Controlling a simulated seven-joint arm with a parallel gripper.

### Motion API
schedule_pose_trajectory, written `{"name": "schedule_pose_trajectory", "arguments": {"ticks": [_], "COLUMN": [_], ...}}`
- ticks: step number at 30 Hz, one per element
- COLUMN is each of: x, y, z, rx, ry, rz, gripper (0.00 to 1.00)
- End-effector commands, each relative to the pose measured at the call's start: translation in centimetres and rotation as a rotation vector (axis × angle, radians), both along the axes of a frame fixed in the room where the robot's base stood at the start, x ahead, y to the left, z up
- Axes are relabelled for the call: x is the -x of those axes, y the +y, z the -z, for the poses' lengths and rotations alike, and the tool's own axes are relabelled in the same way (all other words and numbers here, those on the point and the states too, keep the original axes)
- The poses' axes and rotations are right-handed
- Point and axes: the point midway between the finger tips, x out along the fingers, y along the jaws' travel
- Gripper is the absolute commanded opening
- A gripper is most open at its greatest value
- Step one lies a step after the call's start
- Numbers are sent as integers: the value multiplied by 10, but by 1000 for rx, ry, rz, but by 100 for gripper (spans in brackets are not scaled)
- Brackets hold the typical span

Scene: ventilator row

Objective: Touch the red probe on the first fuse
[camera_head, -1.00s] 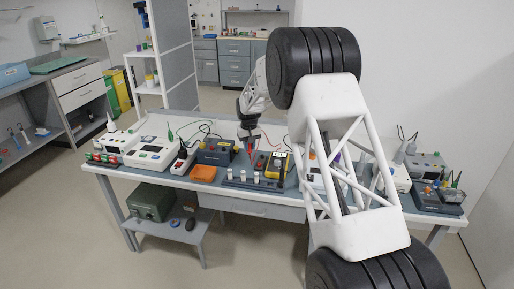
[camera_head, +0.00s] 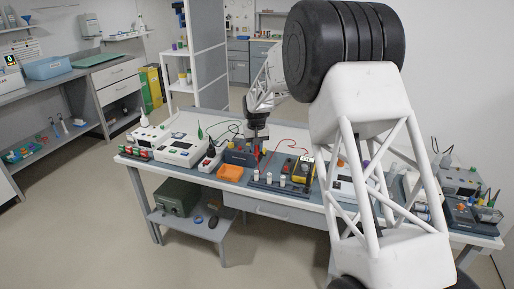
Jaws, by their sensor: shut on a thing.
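My gripper (camera_head: 258,143) is over the middle of the bench, pointing down. It is shut on the red probe (camera_head: 257,158), a thin red stick held roughly upright. The fuses are small white cylinders standing in a row along a dark board. The first fuse from the left (camera_head: 255,175) is just below the probe's lower end. Another fuse (camera_head: 269,178) and one more (camera_head: 282,181) stand to its right. The picture is too small to tell whether the probe's tip touches the first fuse or is apart from it.
White devices (camera_head: 181,150) fill the bench's left. My arm hides part of the right side.

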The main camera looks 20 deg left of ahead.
Motion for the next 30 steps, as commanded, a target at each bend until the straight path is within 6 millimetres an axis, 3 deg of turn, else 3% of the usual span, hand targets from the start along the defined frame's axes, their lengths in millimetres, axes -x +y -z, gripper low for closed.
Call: {"name": "schedule_pose_trajectory", "arguments": {"ticks": [30], "x": [0], "y": [0], "z": [45], "rx": [0], "ry": [0], "rz": [0], "gripper": [0]}}
